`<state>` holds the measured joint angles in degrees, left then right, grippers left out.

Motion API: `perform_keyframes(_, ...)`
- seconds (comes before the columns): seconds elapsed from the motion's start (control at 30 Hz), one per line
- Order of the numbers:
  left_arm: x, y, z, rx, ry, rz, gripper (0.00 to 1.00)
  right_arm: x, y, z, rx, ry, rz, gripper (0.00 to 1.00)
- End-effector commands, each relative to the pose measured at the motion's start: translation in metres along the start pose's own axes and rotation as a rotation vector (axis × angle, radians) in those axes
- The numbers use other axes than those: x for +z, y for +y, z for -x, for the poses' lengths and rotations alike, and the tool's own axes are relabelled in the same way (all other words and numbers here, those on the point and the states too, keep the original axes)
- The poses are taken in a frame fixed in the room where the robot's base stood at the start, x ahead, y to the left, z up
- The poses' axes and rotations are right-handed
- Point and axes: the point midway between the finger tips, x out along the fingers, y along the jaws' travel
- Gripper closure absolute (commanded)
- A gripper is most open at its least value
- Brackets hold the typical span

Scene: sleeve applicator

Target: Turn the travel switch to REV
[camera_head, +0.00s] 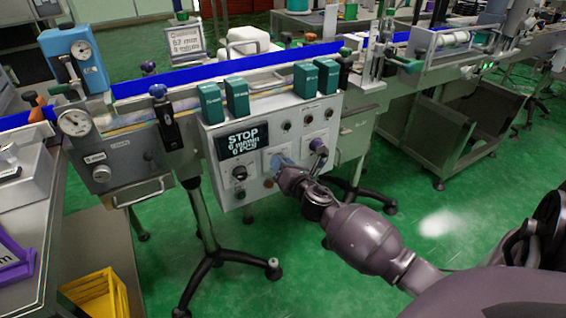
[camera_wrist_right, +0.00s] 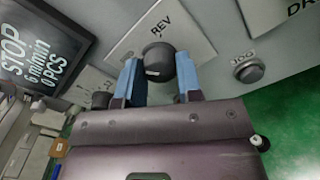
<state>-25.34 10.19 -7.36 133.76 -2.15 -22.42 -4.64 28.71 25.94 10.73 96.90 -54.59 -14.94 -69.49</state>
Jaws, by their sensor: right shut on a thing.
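The travel switch is a round black knob (camera_wrist_right: 158,62) on a light plate with the word REV printed beside it, seen in the right wrist view. A short white mark shows on the knob's near face; which setting it points to cannot be told. My right gripper (camera_wrist_right: 158,82) has its blue fingers on either side of the knob and is shut on it. In the head view the right gripper (camera_head: 281,162) is at the front of the grey control panel (camera_head: 265,112) and hides the switch. My left gripper is in neither view.
A STOP display (camera_head: 241,140) and another black knob (camera_head: 239,173) are left of my gripper. A JOG button (camera_wrist_right: 248,71) sits to the right in the wrist view. Teal blocks (camera_head: 305,79) stand along the panel's top. Green floor (camera_head: 410,225) is open to the right.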

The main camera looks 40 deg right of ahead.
Motion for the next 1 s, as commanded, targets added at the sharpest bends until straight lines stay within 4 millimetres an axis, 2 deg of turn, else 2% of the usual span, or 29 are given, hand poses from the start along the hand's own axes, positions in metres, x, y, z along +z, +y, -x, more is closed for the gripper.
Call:
perform_keyframes(0.43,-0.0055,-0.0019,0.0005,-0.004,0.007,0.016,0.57,0.0017,0.002,-0.0003,0.002,-0.002,-0.424,0.91)
perform_keyframes(0.77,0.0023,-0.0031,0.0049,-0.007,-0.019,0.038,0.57,0.0026,0.0021,-0.0004,0.002,-0.003,-0.738,0.91)
perform_keyframes(1.0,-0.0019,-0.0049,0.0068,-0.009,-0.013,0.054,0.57,0.0028,0.0022,-0.0005,0.002,-0.003,-0.962,0.91)
